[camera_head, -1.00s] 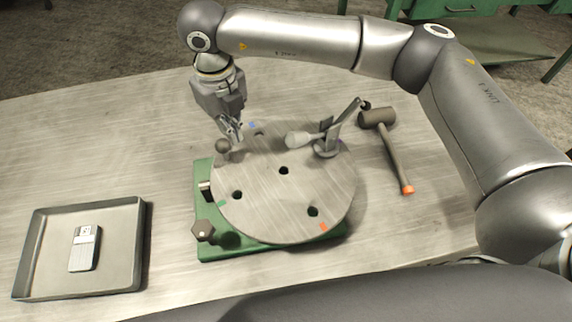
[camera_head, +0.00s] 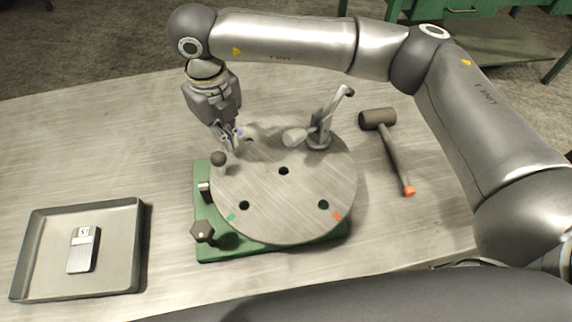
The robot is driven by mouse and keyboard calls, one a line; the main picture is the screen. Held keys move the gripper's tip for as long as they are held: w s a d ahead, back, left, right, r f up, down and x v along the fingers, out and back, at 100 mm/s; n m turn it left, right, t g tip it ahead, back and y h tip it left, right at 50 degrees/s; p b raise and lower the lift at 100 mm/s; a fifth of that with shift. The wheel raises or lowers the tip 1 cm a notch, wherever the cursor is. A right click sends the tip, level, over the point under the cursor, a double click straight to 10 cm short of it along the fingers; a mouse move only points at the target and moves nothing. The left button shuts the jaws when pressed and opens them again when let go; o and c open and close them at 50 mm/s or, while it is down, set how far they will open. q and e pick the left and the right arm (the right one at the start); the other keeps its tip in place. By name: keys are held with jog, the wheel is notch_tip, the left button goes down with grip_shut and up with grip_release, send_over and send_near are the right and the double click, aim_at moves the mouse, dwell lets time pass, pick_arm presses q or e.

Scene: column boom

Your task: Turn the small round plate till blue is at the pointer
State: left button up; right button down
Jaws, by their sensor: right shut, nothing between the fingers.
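The small round plate (camera_head: 285,190) lies on a green base (camera_head: 208,249). A blue mark (camera_head: 239,133) is on its far left rim, beside my fingers. A green mark (camera_head: 230,217) is at the near left and an orange mark (camera_head: 337,216) at the near right. A small pale-and-dark piece (camera_head: 205,188) at the base's left side looks like the pointer; the blue mark is apart from it. A dark ball knob (camera_head: 218,159) stands at the plate's left rim. My right gripper (camera_head: 229,146) is shut and empty just behind the knob; I cannot tell whether they touch. My left gripper is not in view.
A clamp-like lever (camera_head: 320,132) stands up from the plate's far side. A mallet (camera_head: 379,120) lies to the right. A hex knob (camera_head: 203,231) is on the base's near left corner. A tray (camera_head: 136,244) at left holds a small metal case (camera_head: 84,249).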

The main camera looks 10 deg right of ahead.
aim_at(215, 156)
jog(key=shift+s, duration=0.1)
jog(key=shift+s+a+b, duration=0.3)
jog(key=shift+s+a, duration=0.15)
jog(key=shift+s, duration=0.35)
jog(key=shift+s+a, duration=0.2)
jog(key=shift+s, duration=0.15)
jog(key=shift+s+a+b, duration=0.15)
jog(key=shift+s+b, duration=0.2)
jog(key=shift+s, duration=0.05)
jog(key=shift+s+a+b, duration=0.2)
jog(key=shift+s+b, duration=0.1)
jog(key=shift+s, duration=0.65)
